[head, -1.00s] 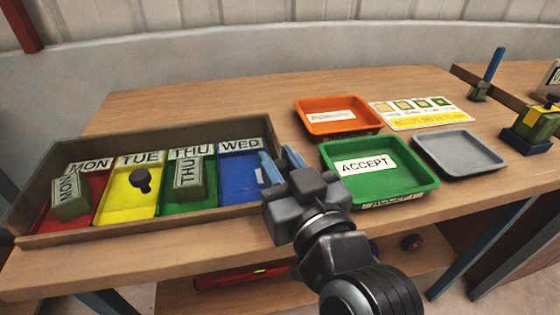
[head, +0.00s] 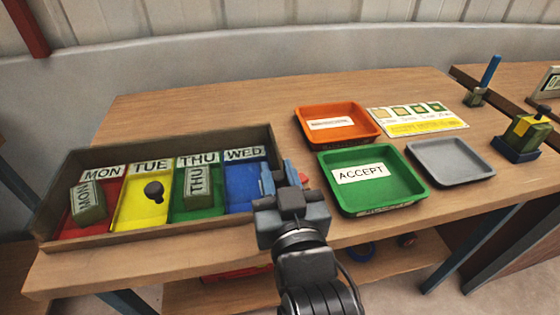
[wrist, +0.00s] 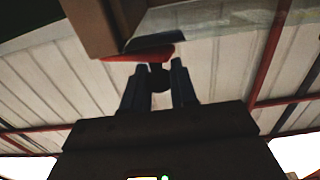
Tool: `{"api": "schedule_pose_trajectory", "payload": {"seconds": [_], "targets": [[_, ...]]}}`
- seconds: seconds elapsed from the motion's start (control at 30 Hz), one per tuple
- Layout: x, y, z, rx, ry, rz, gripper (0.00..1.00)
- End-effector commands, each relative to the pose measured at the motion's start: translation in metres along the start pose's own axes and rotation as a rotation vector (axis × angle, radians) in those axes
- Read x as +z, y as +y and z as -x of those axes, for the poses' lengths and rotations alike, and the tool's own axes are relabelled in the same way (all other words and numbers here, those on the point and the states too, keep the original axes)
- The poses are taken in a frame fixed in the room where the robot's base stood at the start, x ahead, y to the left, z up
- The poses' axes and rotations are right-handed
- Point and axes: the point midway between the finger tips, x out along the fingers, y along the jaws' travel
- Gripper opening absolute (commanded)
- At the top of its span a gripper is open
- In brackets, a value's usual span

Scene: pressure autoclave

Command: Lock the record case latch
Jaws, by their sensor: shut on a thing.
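The record case (head: 150,232) is an open brown box at the left of the bench, with coloured bays labelled MON, TUE, THU and WED. My gripper (head: 280,178) is at its right end, beside the blue WED bay. In the wrist view my two fingers (wrist: 158,82) are shut on a small dark round knob (wrist: 158,77). A red piece (wrist: 140,54), seemingly the latch, lies just past the knob, against a brown edge. A bit of red (head: 303,178) also shows by my fingers in the head view. My gripper hides most of the latch there.
Green MON (head: 88,203) and THU (head: 198,181) blocks and a dark knob (head: 154,190) are in the bays. A green ACCEPT tray (head: 405,198), orange tray (head: 368,132) and grey tray (head: 470,172) stand close on the right.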

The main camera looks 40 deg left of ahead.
Motion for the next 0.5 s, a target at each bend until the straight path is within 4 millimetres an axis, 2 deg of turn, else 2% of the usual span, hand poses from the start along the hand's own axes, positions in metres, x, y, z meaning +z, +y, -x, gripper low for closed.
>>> {"api": "schedule_pose_trajectory", "payload": {"seconds": [0.03,0.5], "targets": [[-0.0080,-0.0016,-0.0010,0.017,0.006,0.002,0.00],[-0.0009,-0.0039,-0.0096,0.198,0.014,0.001,0.00]]}}
